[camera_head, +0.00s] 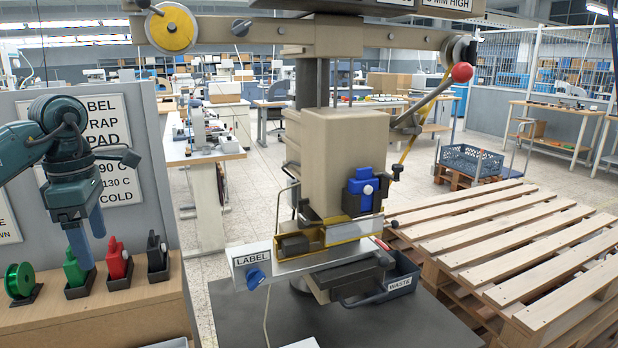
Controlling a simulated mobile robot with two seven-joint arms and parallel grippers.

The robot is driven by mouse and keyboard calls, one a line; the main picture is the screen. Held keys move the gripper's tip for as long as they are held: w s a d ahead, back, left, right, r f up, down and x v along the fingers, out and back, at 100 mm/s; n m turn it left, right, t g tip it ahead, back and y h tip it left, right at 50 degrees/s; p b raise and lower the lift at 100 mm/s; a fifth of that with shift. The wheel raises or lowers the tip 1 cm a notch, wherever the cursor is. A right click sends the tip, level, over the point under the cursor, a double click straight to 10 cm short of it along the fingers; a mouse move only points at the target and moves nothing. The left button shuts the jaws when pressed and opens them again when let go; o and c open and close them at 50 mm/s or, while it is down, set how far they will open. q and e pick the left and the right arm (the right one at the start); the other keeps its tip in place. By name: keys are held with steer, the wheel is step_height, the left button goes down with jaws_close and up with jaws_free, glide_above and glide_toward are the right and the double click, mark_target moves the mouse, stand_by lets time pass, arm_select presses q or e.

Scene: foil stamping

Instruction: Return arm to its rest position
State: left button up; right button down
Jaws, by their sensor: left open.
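My left gripper (88,243) hangs from my teal arm at the left, with its blue fingers pointing down. It is open, and I see nothing between the fingers. It shows in front of the grey panel and over the wooden shelf (140,318), close to the green block in its holder (75,268); I cannot tell whether they touch. My right gripper is out of view.
A red block (117,262), a black block (156,252) and a green spool (19,281) stand on the shelf. The stamping press (344,160) with its red-knobbed lever (462,73) stands at the middle. Wooden pallets (500,235) are at the right.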

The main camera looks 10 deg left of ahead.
arm_select(q)
steer(key=d+f+m+g+h, duration=0.1)
steer(key=d+f+h, duration=0.4)
steer(key=d, duration=0.5)
steer(key=d+f+h, duration=0.2)
steer(key=d+f, duration=0.4)
steer(key=d, duration=0.4)
steer(key=s+d+f+n+t+h, duration=0.1)
steer(key=s+d+n+t+h, duration=0.1)
steer(key=d+n+h, duration=0.55)
steer(key=s+d+n+t+h, duration=0.1)
steer(key=s+d+n+h, duration=0.3)
steer(key=d, duration=0.6)
steer(key=a+f+n+t+y, duration=0.45)
steer(key=f+n+t, duration=0.25)
steer(key=n, duration=0.6)
steer(key=a+f+n+t+y, duration=0.3)
steer(key=f+n+t+y, duration=0.35)
steer(key=n, duration=0.75)
steer(key=s+a+f+n+g+y, duration=0.4)
steer(key=s+f+n, duration=0.3)
steer(key=s+f, duration=0.4)
step_height(320, 180, down, 2)
steer(key=shift+a+n+g, duration=0.2)
steer(key=shift+n+g, duration=0.15)
